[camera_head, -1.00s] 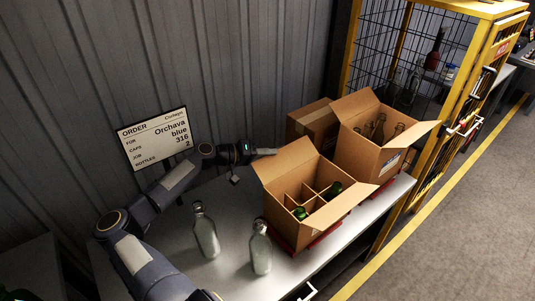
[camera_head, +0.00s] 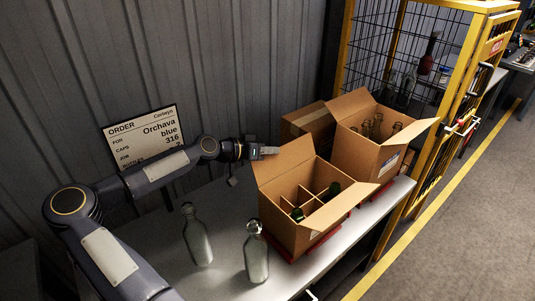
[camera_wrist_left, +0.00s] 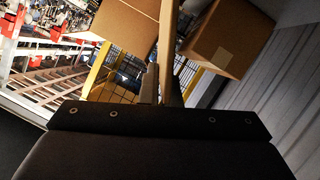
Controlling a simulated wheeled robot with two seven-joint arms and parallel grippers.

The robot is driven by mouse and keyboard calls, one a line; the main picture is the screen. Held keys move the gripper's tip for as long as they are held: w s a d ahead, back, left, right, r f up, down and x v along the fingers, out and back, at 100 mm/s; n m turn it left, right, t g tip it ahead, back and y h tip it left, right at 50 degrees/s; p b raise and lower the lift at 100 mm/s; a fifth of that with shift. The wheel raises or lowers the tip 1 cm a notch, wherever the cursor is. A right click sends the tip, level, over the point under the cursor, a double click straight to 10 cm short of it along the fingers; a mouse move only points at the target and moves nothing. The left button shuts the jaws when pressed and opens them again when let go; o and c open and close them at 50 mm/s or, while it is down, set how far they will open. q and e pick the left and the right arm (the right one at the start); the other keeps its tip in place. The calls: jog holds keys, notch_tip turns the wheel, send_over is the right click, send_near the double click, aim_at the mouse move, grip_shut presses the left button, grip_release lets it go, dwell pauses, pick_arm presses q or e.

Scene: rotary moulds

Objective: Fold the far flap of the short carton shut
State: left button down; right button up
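The short carton (camera_head: 294,235) is the nearer open box, with dividers and green bottles (camera_head: 331,190) inside. Its far flap (camera_head: 286,162) stands up and leans outward; its near flap (camera_head: 352,196) sticks out over the aisle side. My left gripper (camera_head: 269,151) looks shut and empty, just behind the far flap's top edge. In the left wrist view the narrow grey fingers (camera_wrist_left: 150,85) are beside a flap seen edge-on (camera_wrist_left: 169,45); whether they touch it I cannot tell. My right gripper is out of view.
A second open carton (camera_head: 355,155) with brown bottles stands behind, beside a closed box (camera_head: 307,123). Two clear bottles (camera_head: 197,240) (camera_head: 256,257) stand on the table (camera_head: 225,275). An order sign (camera_head: 146,137) is near my left arm. A yellow-framed cage (camera_head: 432,160) is at right.

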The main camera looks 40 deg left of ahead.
pick_arm(q)
jog(key=shift+d, duration=0.1)
dwell(0.4)
jog(key=c, duration=1.6)
grip_release()
jog(key=shift+c, duration=0.2)
jog(key=shift+s+r, duration=0.1)
jog(key=v, duration=0.7)
jog(key=shift+s+r+b, duration=0.15)
jog(key=shift+s+b, duration=0.15)
jog(key=shift+b, duration=0.05)
